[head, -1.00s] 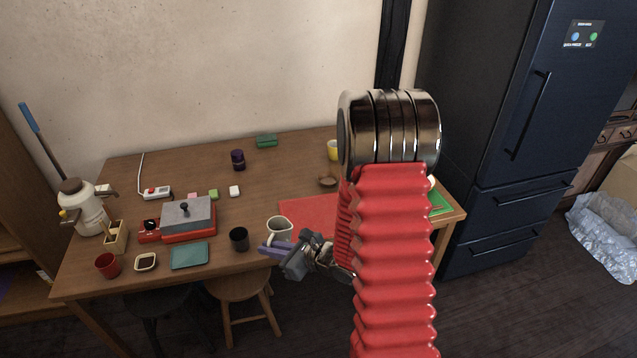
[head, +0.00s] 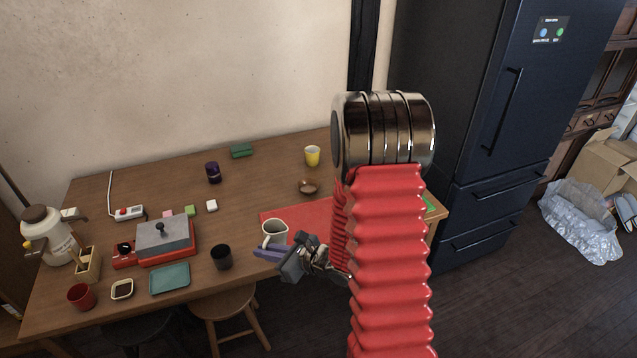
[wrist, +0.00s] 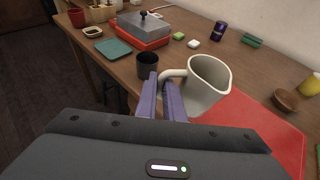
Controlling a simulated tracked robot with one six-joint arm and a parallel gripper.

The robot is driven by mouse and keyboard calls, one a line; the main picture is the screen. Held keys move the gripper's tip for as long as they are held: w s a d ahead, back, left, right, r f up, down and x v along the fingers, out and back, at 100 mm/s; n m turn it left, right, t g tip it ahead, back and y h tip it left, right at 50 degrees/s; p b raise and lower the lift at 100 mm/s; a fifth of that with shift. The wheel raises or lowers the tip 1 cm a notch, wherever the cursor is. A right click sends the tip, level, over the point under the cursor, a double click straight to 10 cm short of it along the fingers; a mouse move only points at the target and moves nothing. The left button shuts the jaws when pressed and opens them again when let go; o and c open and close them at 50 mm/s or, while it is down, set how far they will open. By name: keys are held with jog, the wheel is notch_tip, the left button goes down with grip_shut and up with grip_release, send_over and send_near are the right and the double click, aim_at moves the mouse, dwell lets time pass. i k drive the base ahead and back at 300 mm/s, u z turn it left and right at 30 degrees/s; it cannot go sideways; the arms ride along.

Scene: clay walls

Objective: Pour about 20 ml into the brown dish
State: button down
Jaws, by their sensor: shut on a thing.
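The brown dish (head: 308,187) is a small round bowl on the table, just beyond the red mat. It also shows at the right of the wrist view (wrist: 287,100). My gripper (head: 262,252) is at the table's front edge, its purple fingers shut on the handle of a cream pitcher (head: 275,231). In the wrist view the fingers (wrist: 168,85) close on the handle at the left of the pitcher (wrist: 206,84). The pitcher looks about upright, to the left of and nearer than the dish. Its contents cannot be made out.
The red mat (head: 300,216) lies beside the pitcher. A dark cup (head: 221,257) stands close to its left. A yellow cup (head: 312,156) stands behind the dish, and a purple jar (head: 213,173) farther left. A red-and-grey grill box (head: 166,239) and a teal tray (head: 169,279) are at left.

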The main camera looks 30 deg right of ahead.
aim_at(308, 186)
jog(key=z, duration=0.25)
jog(key=i, duration=0.9)
jog(key=u, duration=0.45)
